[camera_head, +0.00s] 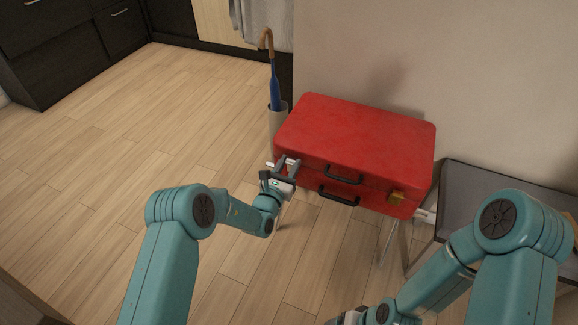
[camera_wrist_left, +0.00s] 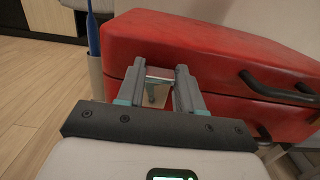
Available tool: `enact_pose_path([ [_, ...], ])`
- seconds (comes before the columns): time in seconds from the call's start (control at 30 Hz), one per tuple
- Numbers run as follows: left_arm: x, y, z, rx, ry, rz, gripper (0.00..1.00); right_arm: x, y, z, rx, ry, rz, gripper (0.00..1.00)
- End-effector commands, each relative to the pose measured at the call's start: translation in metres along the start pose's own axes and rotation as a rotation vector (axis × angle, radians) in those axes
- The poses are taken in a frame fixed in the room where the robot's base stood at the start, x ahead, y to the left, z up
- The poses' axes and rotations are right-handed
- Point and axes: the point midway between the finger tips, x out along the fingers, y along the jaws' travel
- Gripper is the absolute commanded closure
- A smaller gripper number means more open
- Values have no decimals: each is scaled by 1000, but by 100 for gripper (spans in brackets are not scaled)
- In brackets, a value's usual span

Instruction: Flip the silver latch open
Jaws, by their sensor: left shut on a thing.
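A red suitcase (camera_head: 352,138) sits closed on a stand, with two dark handles on its front. My left gripper (camera_head: 286,163) is at the left part of the suitcase front. In the left wrist view the fingers (camera_wrist_left: 161,72) reach to the seam, with a small silver latch (camera_wrist_left: 158,73) between their tips. The gripper is shut on this latch, and the fingers hide most of it. A gold-coloured latch (camera_head: 396,197) is at the right end of the front. My right gripper (camera_head: 346,318) shows only in part at the bottom edge; its jaws cannot be made out.
A blue umbrella (camera_head: 275,88) with a brown handle stands in a pale holder (camera_head: 278,117) just left of the suitcase. A grey chair or bench (camera_head: 500,190) is at the right. The wall is close behind the suitcase. The wooden floor (camera_head: 150,120) at left is clear.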

Motion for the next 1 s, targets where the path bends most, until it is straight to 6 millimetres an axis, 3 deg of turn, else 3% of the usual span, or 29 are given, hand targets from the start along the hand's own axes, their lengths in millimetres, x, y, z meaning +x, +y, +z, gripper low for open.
enact_pose_path([
  [0.6,-22,0,-24,-1,-421,0,94,88,32,-2,0,0,0,19],
  [1.0,-27,0,-25,-1,-558,0,94,112,41,-3,2,2,0,19],
])
